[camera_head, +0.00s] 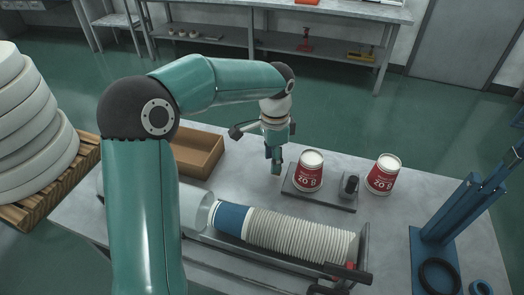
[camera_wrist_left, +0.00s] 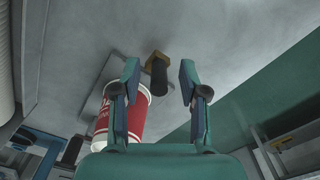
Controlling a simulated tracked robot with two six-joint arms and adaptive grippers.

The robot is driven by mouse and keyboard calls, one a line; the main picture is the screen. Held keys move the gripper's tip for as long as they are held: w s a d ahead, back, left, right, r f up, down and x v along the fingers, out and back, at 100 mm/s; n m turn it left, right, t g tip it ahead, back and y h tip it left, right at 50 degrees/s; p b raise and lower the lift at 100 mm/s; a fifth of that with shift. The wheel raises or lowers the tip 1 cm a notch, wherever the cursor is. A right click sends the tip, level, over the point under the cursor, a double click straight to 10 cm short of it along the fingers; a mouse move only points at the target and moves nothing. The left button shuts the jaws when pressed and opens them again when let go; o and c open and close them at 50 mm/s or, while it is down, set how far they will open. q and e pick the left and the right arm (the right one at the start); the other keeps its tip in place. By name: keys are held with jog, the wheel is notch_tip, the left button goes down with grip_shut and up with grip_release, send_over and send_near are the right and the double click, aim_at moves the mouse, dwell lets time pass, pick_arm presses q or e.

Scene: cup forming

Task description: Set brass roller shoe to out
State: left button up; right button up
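The brass roller shoe (camera_wrist_left: 154,58) shows in the left wrist view as a small brass block with a black cylindrical grip, at the edge of a grey plate. In the head view, a black upright knob (camera_head: 349,186) stands on the right end of the dark plate (camera_head: 322,199); I see no clear brass there. My left gripper (camera_head: 274,164) is above the table, left of that plate. In the wrist view the left gripper (camera_wrist_left: 159,80) is open and empty, with the black grip appearing between its fingertips but apart from them. My right gripper is not in view.
A red-and-white cup (camera_head: 309,172) stands on the plate, another cup (camera_head: 383,174) to its right. A row of stacked cups (camera_head: 300,236) lies in a rack in front.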

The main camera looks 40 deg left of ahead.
pick_arm(q)
jog(key=shift+r, duration=0.1)
notch_tip(320, 180, up, 12)
dwell(0.6)
jog(key=shift+f, duration=0.2)
